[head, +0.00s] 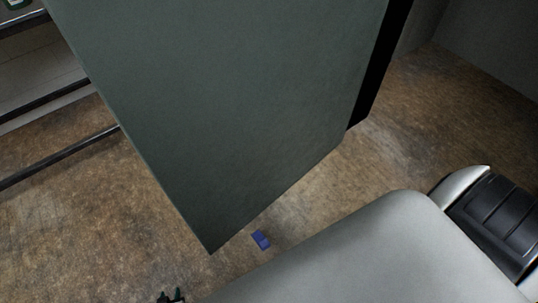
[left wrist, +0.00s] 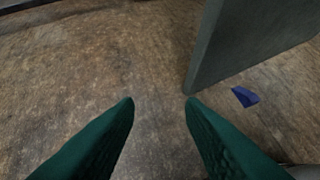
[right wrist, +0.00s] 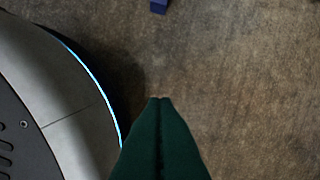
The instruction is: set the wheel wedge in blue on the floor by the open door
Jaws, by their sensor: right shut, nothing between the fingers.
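The blue wheel wedge (head: 261,240) lies on the floor close to the lower edge of the grey-green door (head: 230,100), with a small gap between them in the head view. It also shows in the left wrist view (left wrist: 245,96), right of the door's edge, and at the top of the right wrist view (right wrist: 159,6), partly cut off. My left gripper (head: 171,297) is at the bottom edge of the head view. Its green fingers (left wrist: 160,103) are open and empty above the floor, left of the wedge. My right gripper (right wrist: 159,99) is shut and empty, apart from the wedge.
The door stands open over brown mottled floor (head: 90,200). A rack with dark rails (head: 60,158) stands at the left. A grey wall (head: 490,40) is at the far right. Bare floor lies left of the door and around the wedge.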

